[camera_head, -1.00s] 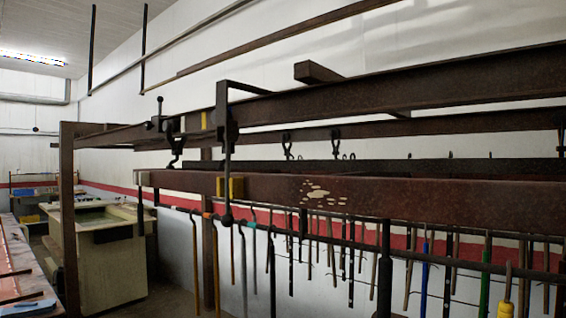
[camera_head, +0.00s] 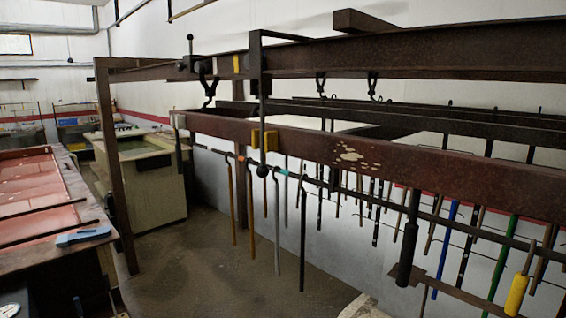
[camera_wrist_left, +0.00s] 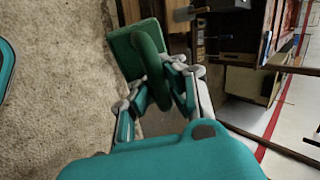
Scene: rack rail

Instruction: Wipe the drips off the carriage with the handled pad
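The carriage (camera_head: 300,140) is a long rusty brown beam hanging below the upper rail (camera_head: 420,60) in the head view. Pale cream drips (camera_head: 352,157) lie in a patch on its near side face. In the left wrist view my left gripper (camera_wrist_left: 157,88) has its grey and teal fingers on either side of the curved green handle of the handled pad (camera_wrist_left: 127,42). It appears shut on that handle, with the flat pad beyond the fingers. Neither gripper shows in the head view, and the right gripper is in no view.
Several hooked rods (camera_head: 303,225) and coloured-handled tools hang from a bar below the carriage. A yellow block (camera_head: 264,139) sits on the carriage near a hanger. A bench (camera_head: 35,190) with a blue object (camera_head: 83,236) stands at left, a pale tank (camera_head: 140,175) behind. Floor between is open.

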